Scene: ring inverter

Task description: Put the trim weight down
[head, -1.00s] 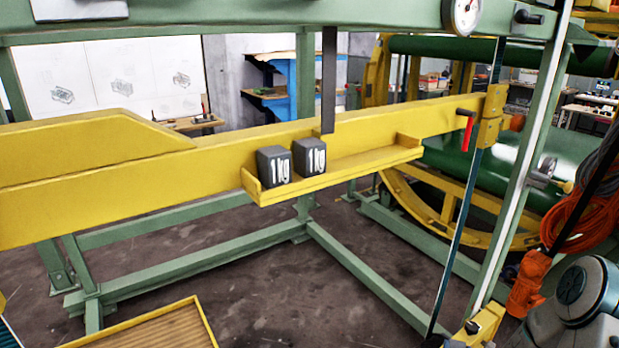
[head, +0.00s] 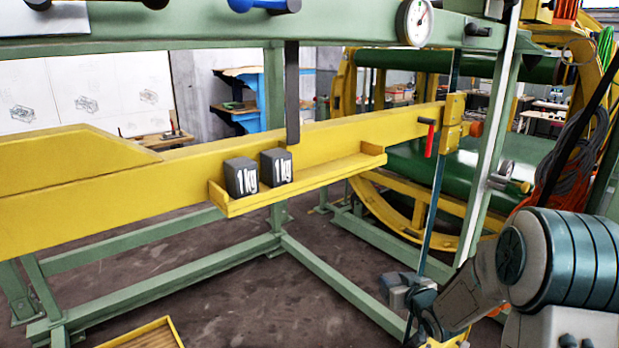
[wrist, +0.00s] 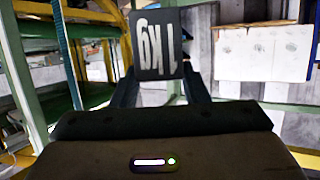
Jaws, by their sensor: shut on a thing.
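My gripper (wrist: 160,80) is shut on a dark trim weight (wrist: 160,40) marked 1 kg, which shows upside down in the wrist view. In the head view my gripper (head: 412,295) is at the lower right, below and to the right of the yellow tray (head: 320,178). The tray is fixed along the yellow beam (head: 90,195). Two dark 1 kg weights stand side by side at its left end, a left one (head: 240,177) and a right one (head: 276,166). The right part of the tray is bare. The held weight's details are unclear in the head view.
A red-handled clamp (head: 430,137) sits at the beam's right end, near a green upright post (head: 490,150). A round gauge (head: 414,22) is above. A yellow-rimmed tray (head: 150,335) lies low at the front.

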